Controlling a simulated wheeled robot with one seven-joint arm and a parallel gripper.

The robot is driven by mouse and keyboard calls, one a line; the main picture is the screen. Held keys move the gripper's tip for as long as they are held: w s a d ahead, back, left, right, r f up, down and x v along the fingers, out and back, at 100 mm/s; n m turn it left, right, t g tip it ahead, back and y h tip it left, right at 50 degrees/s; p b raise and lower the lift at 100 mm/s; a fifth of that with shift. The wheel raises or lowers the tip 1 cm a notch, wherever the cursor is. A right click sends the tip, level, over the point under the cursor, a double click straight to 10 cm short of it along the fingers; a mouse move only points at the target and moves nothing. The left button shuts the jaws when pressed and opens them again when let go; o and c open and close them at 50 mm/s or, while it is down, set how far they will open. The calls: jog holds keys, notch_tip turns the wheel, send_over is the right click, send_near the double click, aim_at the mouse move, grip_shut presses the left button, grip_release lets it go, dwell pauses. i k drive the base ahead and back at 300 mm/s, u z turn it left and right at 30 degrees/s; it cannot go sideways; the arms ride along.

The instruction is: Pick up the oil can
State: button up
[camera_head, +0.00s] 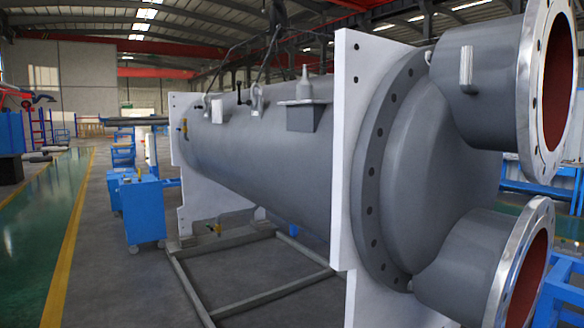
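A small pale grey, bottle-shaped thing with a narrow upright neck (304,84) stands upright on a flat-topped bracket (303,118) on the side of the big grey shell. It looks like the oil can, but it is small and I cannot be certain. My gripper is not in view, and nothing touches the can.
The grey shell (262,155) lies lengthwise between white end plates (345,150), on a floor frame (190,290). Two flanged pipe ends (540,85) jut out at right. A blue cart (142,210) stands left. The floor beside the yellow line (68,255) is open.

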aim_at(304, 89)
jog(key=k, duration=0.55)
jog(key=u, duration=0.7)
jog(key=i, duration=0.8)
jog(key=u, duration=0.9)
jog(key=i, duration=1.75)
jog(key=z, duration=0.4)
jog(key=i, duration=1)
jog(key=z, duration=1.5)
jog(key=i, duration=0.65)
jog(key=z, duration=0.55)
